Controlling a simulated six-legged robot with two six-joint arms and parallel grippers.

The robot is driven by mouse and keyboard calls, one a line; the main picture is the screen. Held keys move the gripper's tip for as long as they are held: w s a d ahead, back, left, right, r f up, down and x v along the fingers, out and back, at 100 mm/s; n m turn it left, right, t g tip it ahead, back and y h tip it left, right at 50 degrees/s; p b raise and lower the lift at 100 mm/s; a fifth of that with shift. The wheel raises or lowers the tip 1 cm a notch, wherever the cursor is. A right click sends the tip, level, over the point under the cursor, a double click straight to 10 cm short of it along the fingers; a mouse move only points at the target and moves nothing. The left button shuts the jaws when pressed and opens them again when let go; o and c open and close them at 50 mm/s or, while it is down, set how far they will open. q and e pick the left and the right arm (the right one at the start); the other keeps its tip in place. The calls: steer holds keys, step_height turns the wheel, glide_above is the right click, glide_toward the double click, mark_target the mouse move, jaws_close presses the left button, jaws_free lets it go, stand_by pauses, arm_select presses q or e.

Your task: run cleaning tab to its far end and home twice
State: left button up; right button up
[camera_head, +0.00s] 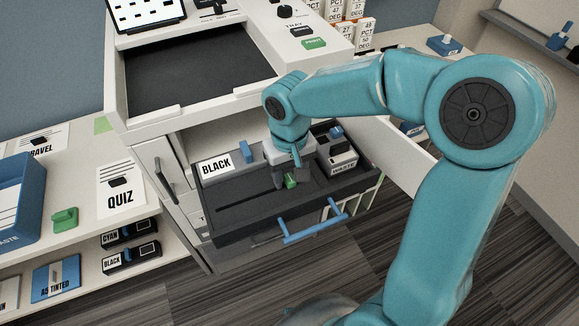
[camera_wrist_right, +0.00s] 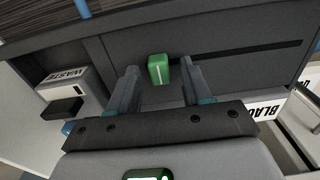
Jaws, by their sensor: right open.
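The cleaning tab is the small green block (camera_head: 290,181) with a pale line on it, at one end of a dark slot in the open dark drawer (camera_head: 230,222). In the right wrist view the green tab (camera_wrist_right: 158,69) lies between the fingertips. My right gripper (camera_head: 284,178) is open over the tab and points down into the drawer; in the wrist view its two fingers (camera_wrist_right: 160,85) stand on either side of the tab with gaps. The slot (camera_wrist_right: 240,54) runs away to the right in the wrist view. My left gripper is not in view.
A WASTE box (camera_head: 343,160) sits right of the gripper in the drawer, and a BLACK label (camera_head: 215,167) lies at its left. A blue handle (camera_head: 313,229) is on the drawer front. The white printer body (camera_head: 190,123) rises behind.

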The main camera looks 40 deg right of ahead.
mark_target(290, 178)
step_height(290, 178, up, 16)
steer(key=p, duration=0.1)
steer(key=shift+r, duration=0.2)
stand_by(0.6)
